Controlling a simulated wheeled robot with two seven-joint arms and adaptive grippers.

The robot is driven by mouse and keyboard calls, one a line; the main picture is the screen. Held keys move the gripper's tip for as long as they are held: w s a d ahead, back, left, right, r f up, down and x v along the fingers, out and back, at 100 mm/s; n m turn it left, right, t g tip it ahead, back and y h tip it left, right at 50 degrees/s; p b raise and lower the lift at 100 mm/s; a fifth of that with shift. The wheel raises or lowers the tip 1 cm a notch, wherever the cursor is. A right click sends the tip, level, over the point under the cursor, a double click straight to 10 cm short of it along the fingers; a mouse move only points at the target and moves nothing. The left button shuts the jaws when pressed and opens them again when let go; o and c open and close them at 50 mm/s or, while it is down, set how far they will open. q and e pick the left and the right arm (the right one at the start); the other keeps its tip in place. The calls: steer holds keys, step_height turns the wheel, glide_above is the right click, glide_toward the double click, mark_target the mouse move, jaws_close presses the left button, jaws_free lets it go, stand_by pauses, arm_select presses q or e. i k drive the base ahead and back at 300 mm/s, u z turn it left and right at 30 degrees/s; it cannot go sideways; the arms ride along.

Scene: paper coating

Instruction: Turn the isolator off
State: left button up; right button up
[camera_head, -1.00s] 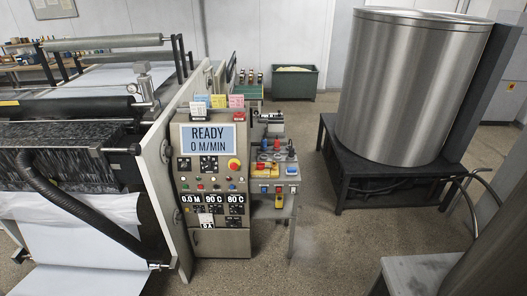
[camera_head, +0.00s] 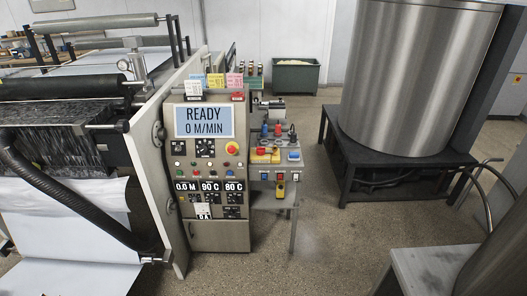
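The beige control cabinet (camera_head: 220,235) stands at the end of the coating machine, with its front facing me. Its screen (camera_head: 204,121) reads "READY 0 M/MIN". Below the screen are a black rotary knob (camera_head: 205,147) with marks around it and a red round knob on a yellow base (camera_head: 231,147). Rows of small coloured buttons and number displays (camera_head: 210,186) sit lower down. No isolator label is readable, so I cannot tell which control it is or its position. Neither of my grippers is in view.
A small side table (camera_head: 272,202) with coloured switches and blocks adjoins the cabinet's right side. The coating machine with its rollers (camera_head: 60,87) and hose (camera_head: 75,205) fills the left. A large steel drum (camera_head: 415,75) on a black stand is at right. The floor (camera_head: 320,235) between is clear.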

mark_target(260, 150)
steer(key=u, duration=0.05)
steer(key=i, duration=2.3)
steer(key=z, duration=0.05)
